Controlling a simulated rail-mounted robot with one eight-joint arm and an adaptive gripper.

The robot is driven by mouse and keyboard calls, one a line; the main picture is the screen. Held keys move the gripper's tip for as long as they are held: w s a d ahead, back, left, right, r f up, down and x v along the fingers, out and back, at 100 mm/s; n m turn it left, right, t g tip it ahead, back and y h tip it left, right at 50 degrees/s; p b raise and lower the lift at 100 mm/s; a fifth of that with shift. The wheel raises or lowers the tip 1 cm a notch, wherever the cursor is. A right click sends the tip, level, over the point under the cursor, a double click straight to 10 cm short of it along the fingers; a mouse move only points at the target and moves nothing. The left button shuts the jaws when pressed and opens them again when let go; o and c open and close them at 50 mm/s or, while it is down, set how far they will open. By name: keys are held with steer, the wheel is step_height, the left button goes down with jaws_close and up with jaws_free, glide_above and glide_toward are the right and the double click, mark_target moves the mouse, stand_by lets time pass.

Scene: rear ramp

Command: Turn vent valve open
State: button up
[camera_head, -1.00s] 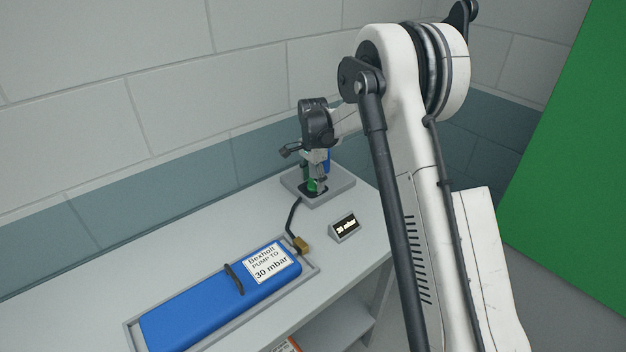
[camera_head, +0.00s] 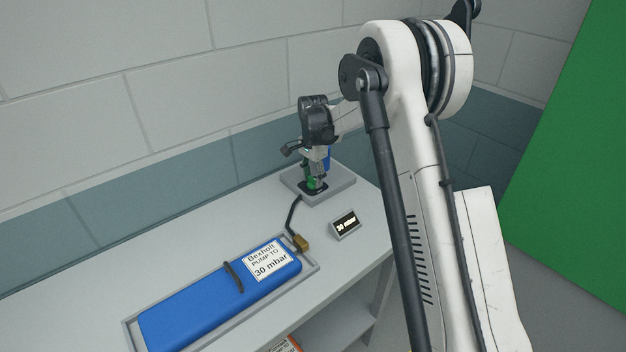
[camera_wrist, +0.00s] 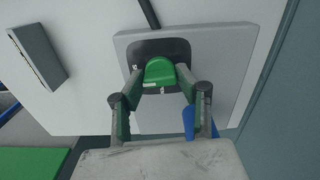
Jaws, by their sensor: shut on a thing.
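The green valve knob (camera_wrist: 160,72) stands on a dark plate on a grey base (camera_wrist: 215,75) in the wrist view. I take it for the vent valve. My gripper (camera_wrist: 160,83) has one finger on each side of it and is shut on it. In the head view my gripper (camera_head: 317,182) points down over the grey base (camera_head: 335,191) at the back of the bench, and green shows between its fingers. The fingers partly hide the knob, and I cannot read its open or closed marking.
A blue pack (camera_head: 205,305) labelled "Bexholt pump to 30 mbar" lies in a grey tray on the bench. A black hose runs from its brass fitting (camera_head: 301,243) to the base. A small display (camera_head: 345,225) reads 30 mbar. A blue part (camera_wrist: 188,122) stands beside my gripper.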

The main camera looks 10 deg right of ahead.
mark_target(313, 178)
steer(key=n+b, duration=0.3)
steer(key=n, duration=0.1)
steer(key=shift+f, duration=0.15)
steer(key=n+b, duration=0.3)
steer(key=n, duration=0.1)
steer(key=shift+n, duration=0.3)
steer(key=n+b, duration=0.2)
steer(key=n, duration=0.2)
steer(key=shift+n+b, duration=0.65)
steer(key=shift+n, duration=1.45)
steer(key=shift+r, duration=0.2)
steer(key=o, duration=1.1)
step_height(313, 178, up, 12)
